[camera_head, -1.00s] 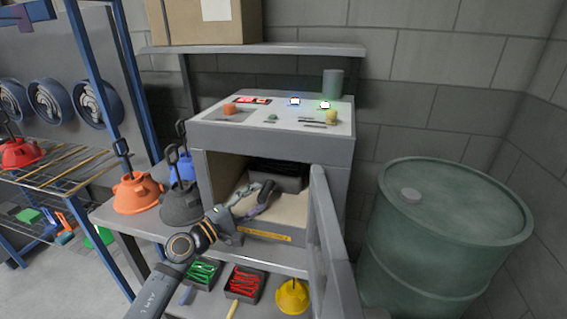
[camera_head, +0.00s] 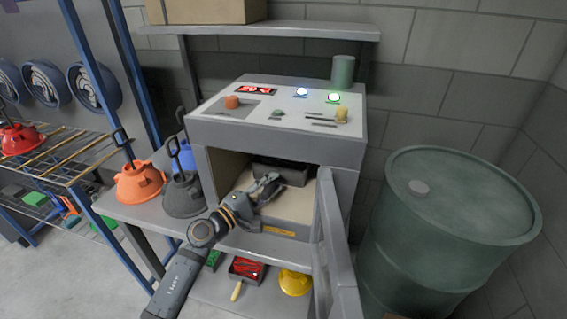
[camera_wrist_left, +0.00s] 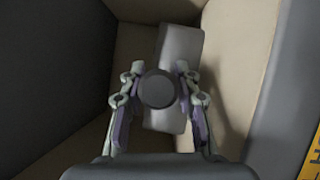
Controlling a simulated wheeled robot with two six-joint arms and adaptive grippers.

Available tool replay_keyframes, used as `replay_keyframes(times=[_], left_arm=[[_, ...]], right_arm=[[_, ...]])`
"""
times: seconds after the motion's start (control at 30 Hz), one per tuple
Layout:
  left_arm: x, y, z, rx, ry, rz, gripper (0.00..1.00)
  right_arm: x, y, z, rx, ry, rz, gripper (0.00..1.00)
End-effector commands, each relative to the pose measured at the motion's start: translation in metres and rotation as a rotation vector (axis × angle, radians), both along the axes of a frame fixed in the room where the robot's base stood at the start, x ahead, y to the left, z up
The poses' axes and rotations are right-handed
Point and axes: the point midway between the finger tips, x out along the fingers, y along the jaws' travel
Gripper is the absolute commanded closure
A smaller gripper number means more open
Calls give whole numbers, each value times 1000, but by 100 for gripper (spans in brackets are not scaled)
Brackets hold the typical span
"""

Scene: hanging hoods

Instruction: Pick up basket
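Inside the open chamber of the grey machine (camera_head: 275,130) sits a dark basket-like box (camera_head: 283,170), partly hidden by the chamber top and my gripper. My left gripper (camera_head: 270,184) reaches into the chamber, just in front of the box. In the left wrist view, the fingers of my left gripper (camera_wrist_left: 160,72) stand apart on either side of a round dark knob (camera_wrist_left: 157,89). A pale grey bar (camera_wrist_left: 180,48) runs behind the knob; I cannot tell whether both belong to the basket. Contact with the fingers is not clear. My right gripper is out of view.
The machine's open door (camera_head: 337,245) stands right of my left arm. A green drum (camera_head: 450,235) is farther right. Orange (camera_head: 138,182) and dark grey (camera_head: 183,196) hoods stand on the shelf to the left. A red-filled tray (camera_head: 246,270) and yellow hood (camera_head: 295,282) lie below.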

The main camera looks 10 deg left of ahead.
Motion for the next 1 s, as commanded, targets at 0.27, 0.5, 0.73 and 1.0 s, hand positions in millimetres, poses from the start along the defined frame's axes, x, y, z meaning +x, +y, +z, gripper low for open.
replay_keyframes(times=[0.27,0.5,0.73,1.0], left_arm=[[0,0,0,0,0,0,100],[0,0,2,0,-5,0,100],[-1,0,4,0,-4,0,100],[-4,0,37,2,-9,0,100]], right_arm=[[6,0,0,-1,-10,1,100],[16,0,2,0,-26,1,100],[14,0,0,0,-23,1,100],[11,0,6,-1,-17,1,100]])
